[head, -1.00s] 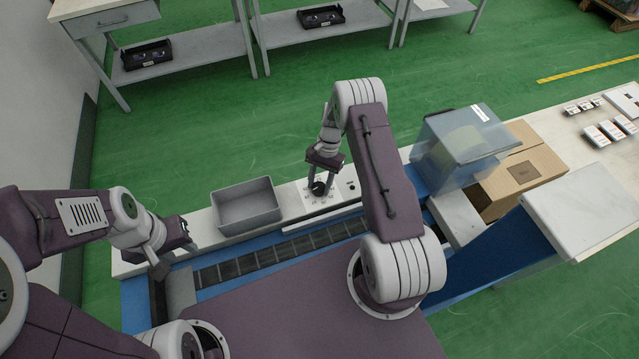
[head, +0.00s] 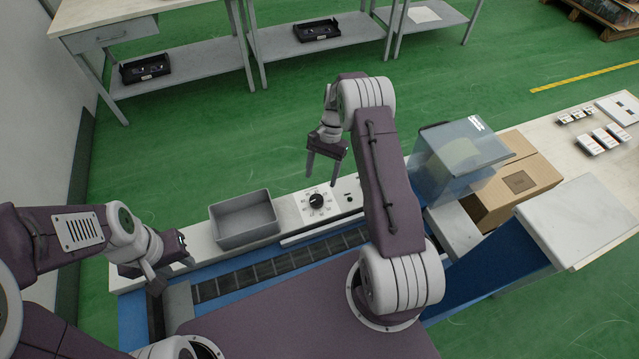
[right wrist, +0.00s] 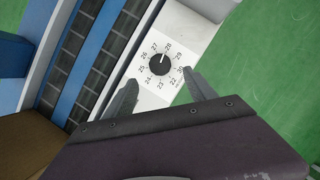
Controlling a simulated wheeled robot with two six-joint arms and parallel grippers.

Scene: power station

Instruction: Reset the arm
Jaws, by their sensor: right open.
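My right gripper (head: 323,174) is open and empty, raised above the white ledge of the conveyor. Below it and apart from it is a black dial knob (head: 316,201) on a white panel with a ring of numbers. In the right wrist view the knob (right wrist: 162,65) shows between and beyond the two open fingers (right wrist: 160,95), with its white mark near 28. My left gripper (head: 172,268) is low at the left, by the left end of the conveyor. Its fingers are too unclear to tell their opening.
A grey empty bin (head: 245,219) stands left of the dial. The dark conveyor belt (head: 270,268) runs in front. A clear blue box (head: 460,150) and a cardboard carton (head: 518,180) stand to the right. Shelved tables (head: 185,58) stand behind on open green floor.

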